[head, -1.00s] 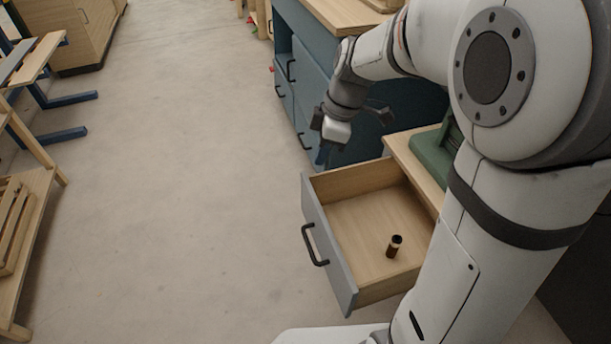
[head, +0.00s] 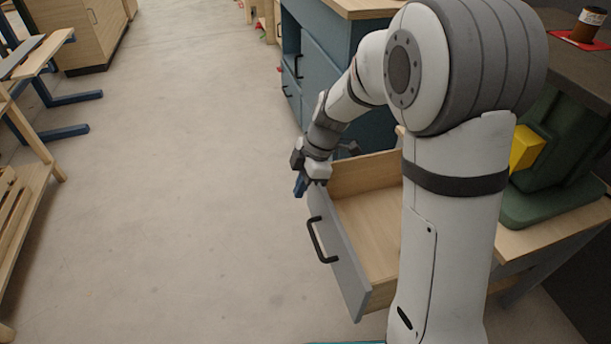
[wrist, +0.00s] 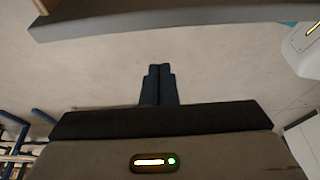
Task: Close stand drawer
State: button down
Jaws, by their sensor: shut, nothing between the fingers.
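The stand drawer (head: 343,262) is pulled well out, with a grey-blue front, a black bar handle (head: 320,240) and a light wood inside. The part of its inside that I see is bare, and my arm hides the rest. My gripper (head: 300,187) is shut and empty, by the far end of the drawer front, pointing down. I cannot tell whether it touches the drawer. In the wrist view the two dark fingers (wrist: 158,84) are together over the floor, and the drawer front (wrist: 160,18) runs across the top, apart from them.
A green machine (head: 560,160) with a yellow part stands on the wooden stand top (head: 540,232) at the right. A blue cabinet (head: 325,75) is behind the drawer. A wooden bench (head: 35,180) is at the left. The floor between is clear.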

jog(key=shift+w+d+r+b, duration=0.1)
jog(key=shift+w+d+b, duration=0.15)
jog(key=shift+d, duration=0.7)
jog(key=shift+w+d+r+b, duration=0.1)
jog(key=shift+w+d, duration=0.2)
jog(key=shift+d, duration=0.6)
jog(key=shift+d, duration=0.1)
